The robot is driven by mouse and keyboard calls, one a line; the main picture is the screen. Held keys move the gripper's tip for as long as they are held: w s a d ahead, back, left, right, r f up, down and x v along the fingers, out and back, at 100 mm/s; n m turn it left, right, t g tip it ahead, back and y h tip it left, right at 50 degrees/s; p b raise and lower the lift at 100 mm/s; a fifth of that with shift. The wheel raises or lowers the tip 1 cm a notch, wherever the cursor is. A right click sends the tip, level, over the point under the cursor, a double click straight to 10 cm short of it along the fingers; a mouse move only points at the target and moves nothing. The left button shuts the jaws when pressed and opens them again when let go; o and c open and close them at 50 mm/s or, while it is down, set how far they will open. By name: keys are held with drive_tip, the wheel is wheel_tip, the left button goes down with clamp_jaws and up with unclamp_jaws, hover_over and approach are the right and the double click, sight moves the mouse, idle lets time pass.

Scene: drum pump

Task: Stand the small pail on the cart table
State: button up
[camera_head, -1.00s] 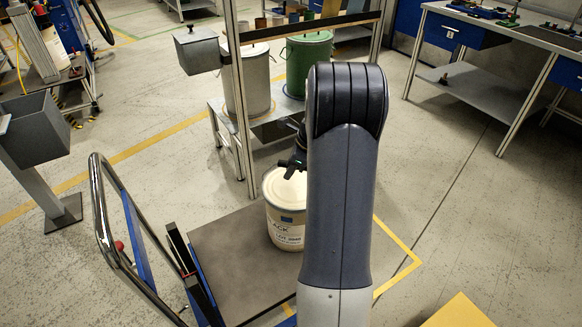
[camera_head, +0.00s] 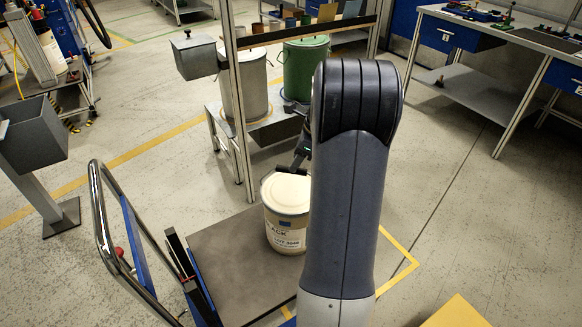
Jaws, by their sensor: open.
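My gripper (camera_head: 296,163) is dark and small in the picture, just above and behind the pail's lid. It is open and appears empty, seemingly apart from the pail. My arm hides much of the gripper.
A metal rack (camera_head: 240,120) stands just behind the cart, holding a grey drum (camera_head: 246,85) and a green drum (camera_head: 304,68). The cart's chrome handle (camera_head: 98,215) rises at left. A grey box on a post (camera_head: 35,135) stands farther left. The cart top's left part is bare.

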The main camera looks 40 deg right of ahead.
drive_tip(key=v, duration=0.5)
drive_tip(key=shift+p, duration=0.3)
